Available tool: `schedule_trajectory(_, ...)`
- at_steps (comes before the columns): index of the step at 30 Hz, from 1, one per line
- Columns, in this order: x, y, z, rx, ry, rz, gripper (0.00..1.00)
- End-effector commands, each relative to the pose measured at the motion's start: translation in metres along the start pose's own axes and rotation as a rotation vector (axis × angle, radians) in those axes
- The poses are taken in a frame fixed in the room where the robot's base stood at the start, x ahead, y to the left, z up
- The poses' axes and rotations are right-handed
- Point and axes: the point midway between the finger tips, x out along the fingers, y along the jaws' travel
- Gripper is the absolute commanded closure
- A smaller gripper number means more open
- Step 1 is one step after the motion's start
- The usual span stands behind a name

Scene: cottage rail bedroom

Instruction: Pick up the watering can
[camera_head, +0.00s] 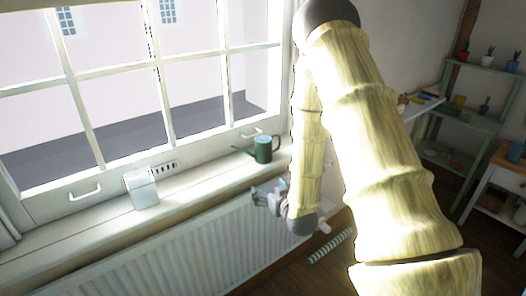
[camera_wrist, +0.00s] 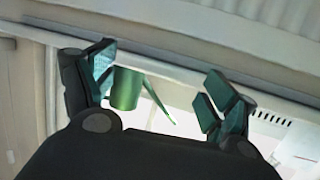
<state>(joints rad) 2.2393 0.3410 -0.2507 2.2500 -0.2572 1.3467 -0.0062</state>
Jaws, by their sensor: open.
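A dark green watering can (camera_head: 263,149) stands upright on the white window sill (camera_head: 203,179), at its right part. Its spout points left in the head view. In the wrist view the green watering can (camera_wrist: 125,89) shows between the open fingers, closer to the left finger, with its spout slanting to the right. My gripper (camera_head: 266,197) is below and in front of the sill edge, near the radiator, apart from the can. In the wrist view my gripper (camera_wrist: 160,88) has its fingers wide apart with nothing held. The can's handle is hidden there.
A pale translucent box (camera_head: 141,188) stands on the sill to the left. A white radiator (camera_head: 180,245) is below the sill. The window (camera_head: 140,85) rises behind it. Shelves with small pots (camera_head: 487,60) stand at the right. The sill between box and can is clear.

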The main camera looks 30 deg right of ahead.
Motion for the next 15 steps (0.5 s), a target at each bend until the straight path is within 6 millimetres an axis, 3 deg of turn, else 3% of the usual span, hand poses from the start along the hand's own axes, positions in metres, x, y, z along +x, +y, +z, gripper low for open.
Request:
schedule_trajectory(1,0.004,0.011,-0.027,0.006,0.070,0.008,0.14)
schedule_trajectory(3,0.007,0.024,-0.056,0.007,0.147,0.014,0.14)
schedule_trajectory(6,0.007,0.037,-0.084,0.009,0.225,0.021,0.14)
schedule_trajectory(11,0.010,0.046,-0.105,0.009,0.277,0.025,0.14)
schedule_trajectory(15,0.026,0.047,-0.112,0.009,0.281,0.025,0.14)
